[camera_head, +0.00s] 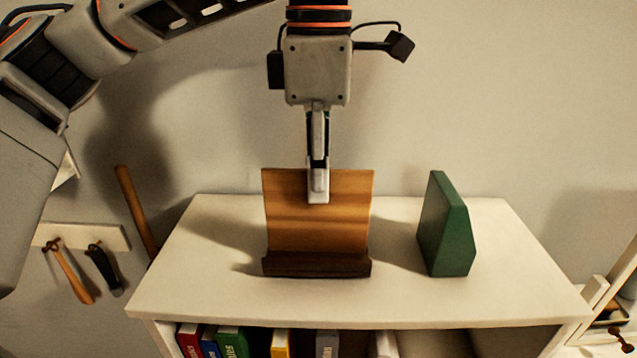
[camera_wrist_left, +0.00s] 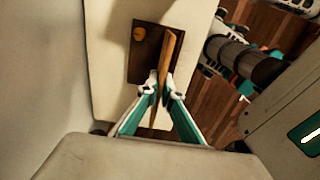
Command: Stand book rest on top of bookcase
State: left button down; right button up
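The book rest (camera_head: 318,225) is a brown wooden panel with a dark ledge along its bottom front. It is upright near the middle of the white bookcase top (camera_head: 215,290), its ledge low at the surface; contact looks likely. My left gripper (camera_head: 318,190) comes straight down from above with its fingers on either side of the panel's top edge. In the left wrist view the fingertips (camera_wrist_left: 162,88) close on the thin panel (camera_wrist_left: 171,60), with the dark base (camera_wrist_left: 146,60) below. My right gripper cannot be made out.
A green wedge-shaped block (camera_head: 446,228) stands right of the book rest, with a clear gap. Books (camera_head: 232,342) fill part of the shelf below. The wall is close behind. Tools hang on a rack (camera_head: 85,237) at left. The top's left and right ends are clear.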

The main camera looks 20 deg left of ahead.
pick_arm(q)
jog(key=shift+f, duration=0.5)
jog(key=c, duration=2.2)
grip_release()
jog(key=shift+f, duration=0.1)
jog(key=shift+c, duration=0.2)
notch_tip(320, 180, up, 12)
jog(key=shift+r, duration=0.1)
